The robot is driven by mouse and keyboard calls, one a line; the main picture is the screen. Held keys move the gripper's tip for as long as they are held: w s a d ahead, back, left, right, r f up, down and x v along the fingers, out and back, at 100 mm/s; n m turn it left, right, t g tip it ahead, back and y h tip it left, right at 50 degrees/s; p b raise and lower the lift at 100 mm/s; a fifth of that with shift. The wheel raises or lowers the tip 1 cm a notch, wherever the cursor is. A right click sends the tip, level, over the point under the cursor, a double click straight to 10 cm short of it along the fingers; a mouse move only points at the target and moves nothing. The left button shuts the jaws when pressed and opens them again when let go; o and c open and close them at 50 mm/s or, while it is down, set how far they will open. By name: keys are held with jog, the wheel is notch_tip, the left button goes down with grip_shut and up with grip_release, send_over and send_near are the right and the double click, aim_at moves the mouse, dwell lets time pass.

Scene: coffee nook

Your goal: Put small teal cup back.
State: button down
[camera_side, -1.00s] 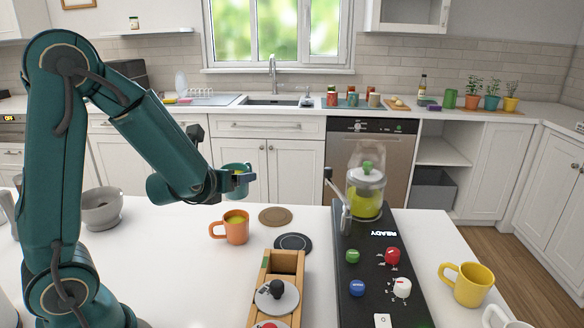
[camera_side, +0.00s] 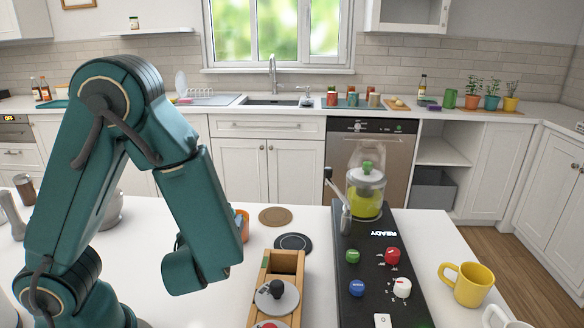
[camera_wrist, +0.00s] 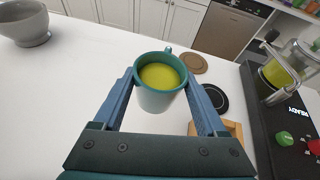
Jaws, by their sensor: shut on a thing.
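The small teal cup (camera_wrist: 161,98) shows in the wrist view, upright, with a teal rim, a paler body and yellow-green liquid inside. Its handle points away from me. My gripper (camera_wrist: 160,80) is shut on it, one blue finger on each side. In the side view my arm hides the gripper and the held cup. A brown round coaster (camera_side: 275,216) and a dark round coaster (camera_side: 293,242) lie bare on the white counter. They also show right of the cup in the wrist view, the brown one (camera_wrist: 193,63) farther away.
An orange mug (camera_side: 243,226) is mostly behind my arm. A grey bowl (camera_wrist: 25,24) stands at the left. A yellow mug (camera_side: 468,285) is at far right.

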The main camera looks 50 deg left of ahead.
jog(key=shift+f, duration=3.6)
jog(key=shift+f, duration=0.1)
grip_release()
